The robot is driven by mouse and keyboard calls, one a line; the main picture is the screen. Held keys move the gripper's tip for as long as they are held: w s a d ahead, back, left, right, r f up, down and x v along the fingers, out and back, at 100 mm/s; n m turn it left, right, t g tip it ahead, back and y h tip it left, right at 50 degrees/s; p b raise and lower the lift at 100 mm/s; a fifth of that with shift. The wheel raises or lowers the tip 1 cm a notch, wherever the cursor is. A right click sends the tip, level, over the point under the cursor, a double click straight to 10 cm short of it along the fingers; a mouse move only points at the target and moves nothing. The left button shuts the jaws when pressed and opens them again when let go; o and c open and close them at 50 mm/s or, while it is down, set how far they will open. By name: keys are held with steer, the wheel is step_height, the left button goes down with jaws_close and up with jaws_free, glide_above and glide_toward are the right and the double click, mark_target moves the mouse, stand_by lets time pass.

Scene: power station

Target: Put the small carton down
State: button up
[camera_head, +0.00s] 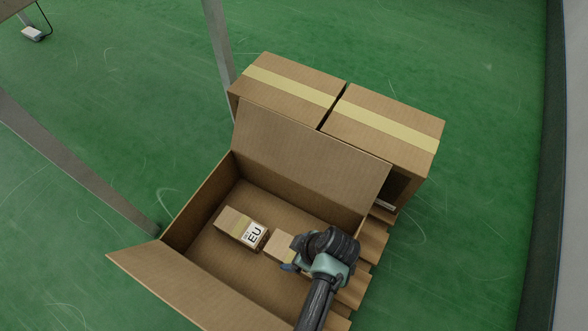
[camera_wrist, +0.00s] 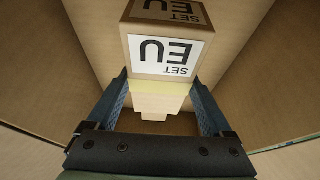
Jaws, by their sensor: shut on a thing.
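My gripper (camera_head: 287,263) reaches down into a large open cardboard box (camera_head: 203,192) and is shut on a small brown carton (camera_head: 281,246). In the wrist view, the fingers (camera_wrist: 160,92) stand on both sides of this carton (camera_wrist: 158,103), which shows a pale yellow tape strip. Part of it is hidden by my gripper in the head view. I cannot tell whether it touches the box floor. A second small carton (camera_head: 238,229) with a white "SET EU" label lies on the box floor to the left. It also shows just beyond the fingertips in the wrist view (camera_wrist: 168,50).
The box flaps (camera_head: 315,143) stand open. Two closed, taped cartons (camera_head: 290,82) (camera_head: 385,118) stand behind it. Wooden pallet slats (camera_head: 372,245) show at the right. Grey posts (camera_head: 80,165) stand at the left. Bare box floor (camera_head: 217,262) shows in front of the labelled carton.

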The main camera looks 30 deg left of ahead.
steer(key=shift+f+b, duration=0.35)
steer(key=shift+f, duration=0.65)
steer(key=shift+f+b, duration=0.45)
steer(key=shift+f, duration=0.2)
steer(key=o, duration=1.5)
steer(key=shift+s, duration=0.15)
steer(key=shift+o, duration=0.2)
steer(key=shift+a+r+p, duration=0.1)
steer(key=shift+r+p, duration=0.25)
steer(key=p+v, duration=0.7)
steer(key=v, duration=0.5)
steer(key=shift+r, duration=0.35)
